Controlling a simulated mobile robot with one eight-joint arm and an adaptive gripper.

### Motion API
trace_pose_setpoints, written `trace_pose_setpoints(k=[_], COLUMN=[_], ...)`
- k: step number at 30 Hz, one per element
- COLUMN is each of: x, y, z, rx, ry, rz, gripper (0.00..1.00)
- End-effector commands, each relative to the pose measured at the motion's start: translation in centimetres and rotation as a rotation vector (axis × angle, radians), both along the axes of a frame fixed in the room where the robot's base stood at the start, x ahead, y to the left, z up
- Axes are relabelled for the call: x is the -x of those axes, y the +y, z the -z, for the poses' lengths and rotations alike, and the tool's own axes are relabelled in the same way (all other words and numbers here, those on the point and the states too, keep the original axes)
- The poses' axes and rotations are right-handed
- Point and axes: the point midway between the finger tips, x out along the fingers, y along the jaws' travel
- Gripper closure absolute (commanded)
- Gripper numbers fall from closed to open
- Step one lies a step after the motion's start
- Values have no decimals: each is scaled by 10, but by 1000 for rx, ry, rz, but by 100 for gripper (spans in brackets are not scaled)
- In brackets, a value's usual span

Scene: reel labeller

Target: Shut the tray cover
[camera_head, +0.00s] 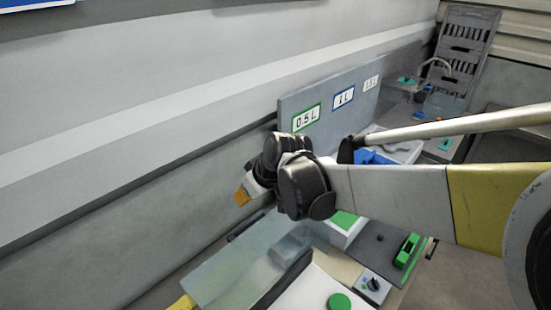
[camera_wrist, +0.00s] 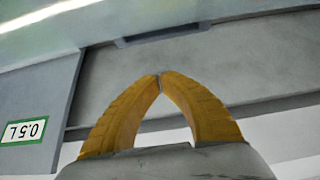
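A pale, see-through panel, which looks like the tray cover (camera_head: 225,272), slants across the lower middle of the head view. I cannot tell for sure whether it is open or shut. My gripper (camera_head: 241,197) is above and behind it, close to the grey wall, and apart from it in the picture. In the wrist view my gripper's orange fingers (camera_wrist: 160,77) meet at the tips with nothing between them. A pale, glossy surface (camera_wrist: 90,22) crosses the top left of the wrist view; it may be the cover. My arm hides part of the bench.
A grey board (camera_head: 320,88) with volume labels stands behind my arm; its 0.5 L label (camera_wrist: 24,131) appears upside down in the wrist view. A white unit with a green button (camera_head: 339,301) is at the front. A dark box with a green handle (camera_head: 406,250) is to the right.

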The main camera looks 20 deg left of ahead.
Motion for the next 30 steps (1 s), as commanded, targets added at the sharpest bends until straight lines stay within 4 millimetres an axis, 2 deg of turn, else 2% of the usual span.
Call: trace_pose_setpoints(k=[11, 13, 18, 30], x=[-20, -13, -4, -1], y=[40, 25, 8, 2], z=[67, 61, 60, 60], rx=[0, 0, 0, 0], ry=[0, 0, 0, 0], rz=[-1, 3, 1, 1], gripper=[100, 100, 100, 100])
